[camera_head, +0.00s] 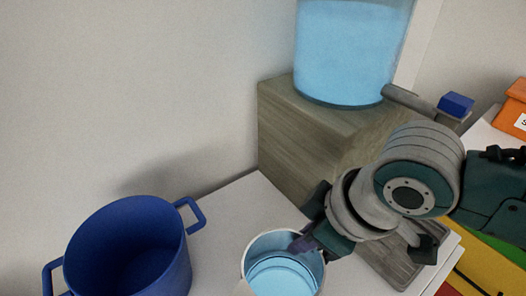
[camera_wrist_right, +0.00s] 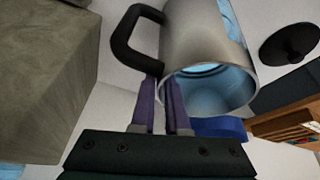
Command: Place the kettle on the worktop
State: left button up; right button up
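The kettle (camera_head: 248,262) is a metal vessel, open at the top, with pale blue liquid inside. It is low in the middle of the head view, over the white worktop (camera_head: 225,215). In the right wrist view the kettle (camera_wrist_right: 205,35) shows its grey side, open mouth and black handle (camera_wrist_right: 124,38). I cannot tell whether the kettle's base touches the worktop. My left gripper is out of view.
A blue pot (camera_head: 135,245) stands just left of the kettle. Behind, a tank of blue water (camera_head: 350,50) sits on a wooden block (camera_head: 300,125) with a tap (camera_head: 408,98). A black lid (camera_wrist_right: 290,43) shows in the wrist view. An orange box (camera_head: 512,115) is far right.

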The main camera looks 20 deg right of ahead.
jog(key=shift+o, duration=1.3)
jog(key=shift+r, duration=0.35)
jog(key=p+v, duration=0.3)
jog(key=v, duration=0.8)
jog(key=s+d+m+h, duration=0.2)
jog(key=s+m, duration=0.4)
jog(key=s, duration=0.5)
jog(key=shift+s+d, duration=0.25)
jog(key=shift+d, duration=0.35)
